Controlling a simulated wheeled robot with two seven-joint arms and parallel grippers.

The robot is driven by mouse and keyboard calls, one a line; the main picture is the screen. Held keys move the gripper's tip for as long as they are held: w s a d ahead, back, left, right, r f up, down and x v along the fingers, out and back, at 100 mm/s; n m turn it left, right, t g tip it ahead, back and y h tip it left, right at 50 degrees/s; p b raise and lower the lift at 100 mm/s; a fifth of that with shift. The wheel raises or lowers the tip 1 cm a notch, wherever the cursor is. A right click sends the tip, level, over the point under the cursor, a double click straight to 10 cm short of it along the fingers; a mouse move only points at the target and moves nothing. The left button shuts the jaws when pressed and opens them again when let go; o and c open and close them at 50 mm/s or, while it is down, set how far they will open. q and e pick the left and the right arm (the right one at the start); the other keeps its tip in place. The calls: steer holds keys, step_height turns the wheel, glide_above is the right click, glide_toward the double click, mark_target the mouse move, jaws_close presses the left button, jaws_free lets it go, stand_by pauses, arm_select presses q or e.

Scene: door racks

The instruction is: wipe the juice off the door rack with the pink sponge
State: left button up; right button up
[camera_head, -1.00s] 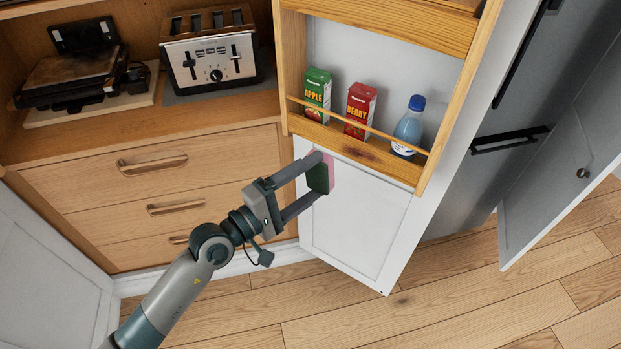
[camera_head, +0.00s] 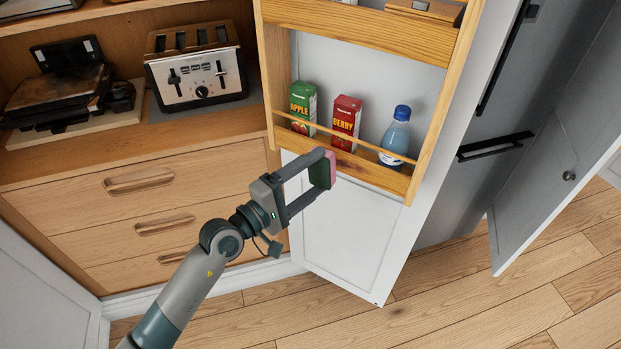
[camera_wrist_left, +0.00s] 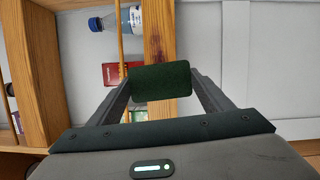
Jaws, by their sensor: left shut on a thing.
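My left gripper (camera_head: 306,180) is shut on the pink sponge (camera_head: 333,166), which has a dark green back. The sponge is beside the lower front board of the wooden door rack (camera_head: 380,178); I cannot tell whether they touch. In the left wrist view, the sponge's green back (camera_wrist_left: 160,82) sits between the fingers and hides its pink face. A dark red juice stain (camera_wrist_left: 155,45) shows on the rack's wood (camera_wrist_left: 155,18), just above the sponge in that picture. My right gripper is not in view.
The rack holds a green apple carton (camera_head: 303,104), a red berry carton (camera_head: 345,118) and a blue-capped bottle (camera_head: 396,138) behind a thin rail. A toaster (camera_head: 198,72) stands on the counter at left. The floor (camera_head: 470,290) below the door is clear.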

mark_target(377, 178)
arm_select(q)
steer(key=shift+w+d, duration=0.5)
steer(key=shift+w, duration=0.4)
stand_by(0.9)
steer(key=shift+s+d, duration=0.4)
steer(key=shift+d, duration=0.25)
steer(key=shift+s+d+p, duration=0.3)
steer(key=shift+d, duration=0.2)
steer(key=shift+s+d+p, duration=0.25)
steer(key=shift+d+p, duration=0.05)
steer(key=shift+d, duration=0.15)
steer(key=shift+d, duration=0.1)
steer(key=shift+s+d+r+p, duration=0.1)
steer(key=shift+s+d+p, duration=0.35)
steer(key=shift+d, duration=0.3)
steer(key=shift+s+d, duration=0.35)
steer(key=shift+d, duration=0.45)
steer(key=shift+d+p, duration=0.1)
steer(key=shift+p, duration=0.2)
steer(key=shift+s+d+p, duration=0.3)
steer(key=shift+s+d, duration=0.1)
steer(key=shift+d, duration=0.4)
steer(key=shift+s+d+p, duration=0.25)
steer(key=shift+s+d, duration=0.1)
steer(key=shift+d, duration=0.45)
